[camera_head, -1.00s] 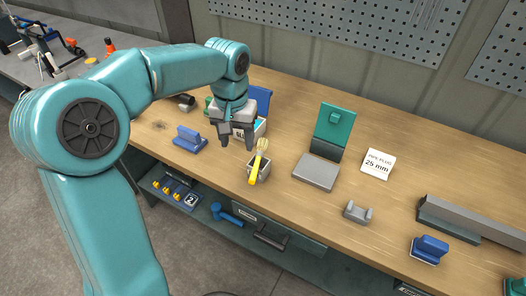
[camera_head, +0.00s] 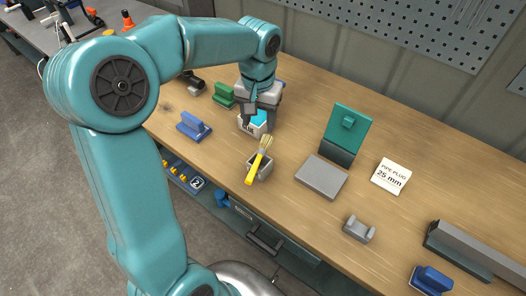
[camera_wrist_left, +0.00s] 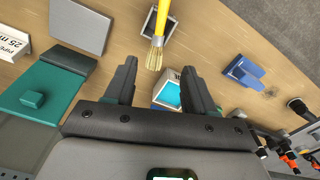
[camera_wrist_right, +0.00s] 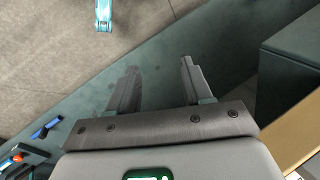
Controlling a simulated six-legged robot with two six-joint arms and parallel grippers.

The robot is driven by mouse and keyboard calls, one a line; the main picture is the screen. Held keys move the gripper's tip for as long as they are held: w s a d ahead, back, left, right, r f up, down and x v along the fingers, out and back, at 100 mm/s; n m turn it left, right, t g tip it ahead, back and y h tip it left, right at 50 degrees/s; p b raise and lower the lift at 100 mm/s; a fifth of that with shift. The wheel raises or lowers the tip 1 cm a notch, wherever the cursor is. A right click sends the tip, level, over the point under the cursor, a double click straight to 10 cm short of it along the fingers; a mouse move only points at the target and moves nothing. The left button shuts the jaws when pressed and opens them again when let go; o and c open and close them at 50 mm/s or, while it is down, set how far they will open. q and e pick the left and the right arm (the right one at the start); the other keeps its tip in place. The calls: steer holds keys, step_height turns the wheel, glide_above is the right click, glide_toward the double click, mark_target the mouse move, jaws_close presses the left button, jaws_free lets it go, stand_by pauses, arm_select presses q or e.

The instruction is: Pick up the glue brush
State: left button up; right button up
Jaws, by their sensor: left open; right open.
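The glue brush (camera_head: 257,164) has a yellow handle and pale bristles. It leans tilted in a small grey holder (camera_head: 263,168) on the wooden bench, bristle end up. In the left wrist view the brush (camera_wrist_left: 159,37) shows beyond the fingertips, roughly between them, with its holder (camera_wrist_left: 149,22) behind. My left gripper (camera_head: 262,118) is open and empty, above the bench just behind the brush, over a box with a light blue top (camera_wrist_left: 168,95). My right gripper (camera_wrist_right: 155,80) is open and empty, seen only in its own wrist view, away from the brush.
A blue block with a handle (camera_head: 194,126) stands left of the brush. To the right are a grey plate with a green upright (camera_head: 345,130), a "PIPE PLUG 25 mm" card (camera_head: 391,176) and a grey bracket (camera_head: 358,229). Bare bench lies between them.

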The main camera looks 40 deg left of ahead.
arm_select(q)
glide_above(260, 153)
steer(key=f, duration=0.7)
steer(key=shift+a, duration=0.3)
steer(key=shift+s+d+f, duration=0.1)
steer(key=shift+d+f, duration=0.15)
steer(key=shift+f, duration=0.3)
step_height(260, 153, down, 5)
steer(key=shift+d+r+p, duration=0.1)
steer(key=shift+r+p, duration=0.05)
steer(key=shift+p, duration=0.25)
jaws_close()
